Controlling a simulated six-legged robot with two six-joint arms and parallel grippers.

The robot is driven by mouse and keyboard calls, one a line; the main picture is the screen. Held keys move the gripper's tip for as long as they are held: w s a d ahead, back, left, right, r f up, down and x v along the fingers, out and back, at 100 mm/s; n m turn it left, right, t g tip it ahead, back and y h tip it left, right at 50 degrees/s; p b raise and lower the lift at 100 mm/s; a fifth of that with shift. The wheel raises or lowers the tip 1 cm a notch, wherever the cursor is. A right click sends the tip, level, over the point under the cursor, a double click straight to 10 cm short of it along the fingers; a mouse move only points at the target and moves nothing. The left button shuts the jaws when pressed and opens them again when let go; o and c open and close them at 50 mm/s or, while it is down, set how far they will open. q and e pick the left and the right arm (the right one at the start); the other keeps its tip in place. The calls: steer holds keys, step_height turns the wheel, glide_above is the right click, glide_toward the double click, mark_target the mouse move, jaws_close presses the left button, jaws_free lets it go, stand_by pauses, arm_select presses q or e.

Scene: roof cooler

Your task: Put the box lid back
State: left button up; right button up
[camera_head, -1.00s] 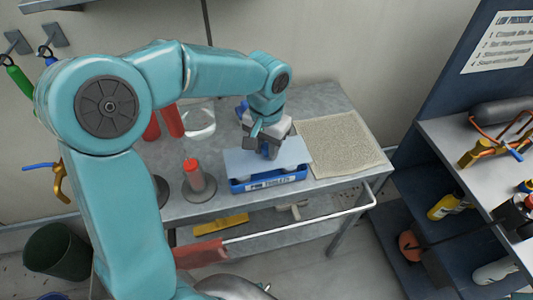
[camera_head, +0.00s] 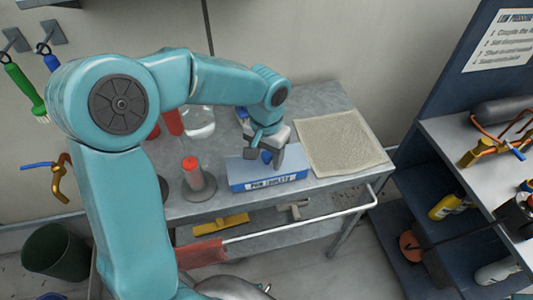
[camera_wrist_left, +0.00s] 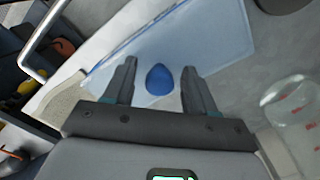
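The box (camera_head: 270,184) is blue with a white printed label on its front and stands on the grey metal bench. Its pale blue lid (camera_head: 238,168) lies on top, looking flat and level with the rim. The lid also shows in the left wrist view (camera_wrist_left: 215,45), with a round dark blue knob (camera_wrist_left: 159,80). My left gripper (camera_wrist_left: 160,66) points down over the lid, its fingers apart on both sides of the knob, with gaps visible. In the head view the left gripper (camera_head: 265,157) partly covers the lid and knob. My right gripper is not in view.
A beige mat (camera_head: 342,143) lies right of the box. A red-topped cylinder on a round base (camera_head: 194,174) stands to the left, and a clear glass vessel (camera_head: 199,122) behind. A white rail (camera_head: 310,220) runs along the bench front.

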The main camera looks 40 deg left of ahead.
mark_target(266, 155)
arm_select(q)
steer(key=shift+r, duration=0.1)
step_height(266, 155, up, 13)
steer(key=p, duration=0.1)
steer(key=shift+p, duration=0.4)
steer(key=shift+s+f, duration=0.1)
steer(key=shift+f, duration=0.1)
